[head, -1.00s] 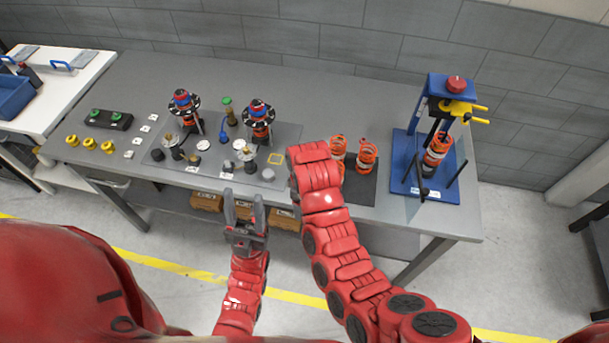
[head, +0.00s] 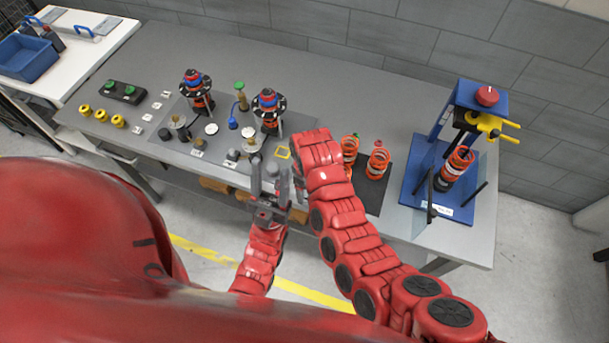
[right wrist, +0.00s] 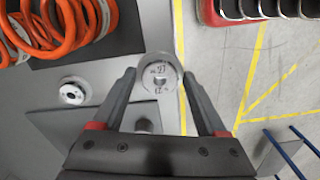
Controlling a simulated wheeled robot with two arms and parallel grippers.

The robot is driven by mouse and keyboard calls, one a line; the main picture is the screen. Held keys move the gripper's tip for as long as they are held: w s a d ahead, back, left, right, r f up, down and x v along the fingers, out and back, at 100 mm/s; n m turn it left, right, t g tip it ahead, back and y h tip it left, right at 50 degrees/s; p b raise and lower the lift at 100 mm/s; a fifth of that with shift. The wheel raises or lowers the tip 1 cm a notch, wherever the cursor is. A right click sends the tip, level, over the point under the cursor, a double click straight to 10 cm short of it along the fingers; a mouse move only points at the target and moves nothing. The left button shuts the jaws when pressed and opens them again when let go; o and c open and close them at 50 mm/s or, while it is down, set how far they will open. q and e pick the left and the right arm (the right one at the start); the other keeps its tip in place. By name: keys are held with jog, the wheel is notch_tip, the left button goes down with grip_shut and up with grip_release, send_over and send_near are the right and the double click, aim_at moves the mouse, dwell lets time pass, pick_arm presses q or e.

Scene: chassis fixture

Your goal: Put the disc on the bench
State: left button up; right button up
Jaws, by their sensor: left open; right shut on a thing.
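A small silver disc (right wrist: 160,73) with dark markings and a central hole shows between the fingertips of my right gripper (right wrist: 159,80) in the right wrist view. The right gripper is shut on it, over the front part of the bench. In the head view my right arm hides that gripper and the disc. The bench (head: 300,85) is a long grey table with a clear back half. My left gripper (head: 270,175) is open and empty at the bench's front edge, left of my right forearm.
Orange springs (head: 378,160) stand on a dark mat (head: 372,192) right of my right arm. A blue press (head: 415,185) stands at the right end. Two shock assemblies (head: 268,108) and small parts fill a grey mat. A white ring (right wrist: 72,91) lies nearby.

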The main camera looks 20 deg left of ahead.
jog(key=w+a+b, duration=0.1)
jog(key=b, duration=0.1)
jog(key=w+f+b, duration=0.1)
jog(key=w+b, duration=0.1)
jog(key=b, duration=0.1)
jog(key=w+a+b, duration=0.1)
jog(key=w+b, duration=0.1)
jog(key=shift+w+a+f+b, duration=0.1)
jog(key=shift+a+f+b, duration=0.1)
jog(key=shift+a+b, duration=0.15)
jog(key=shift+w+b, duration=0.2)
jog(key=shift+b, duration=0.15)
jog(key=shift+w+a+r, duration=0.15)
jog(key=shift+r, duration=0.15)
notch_tip(320, 180, down, 3)
jog(key=b, duration=0.2)
jog(key=shift+b, duration=0.3)
jog(key=shift+f, duration=0.25)
jog(key=shift+w, duration=0.1)
jog(key=shift+r, duration=0.1)
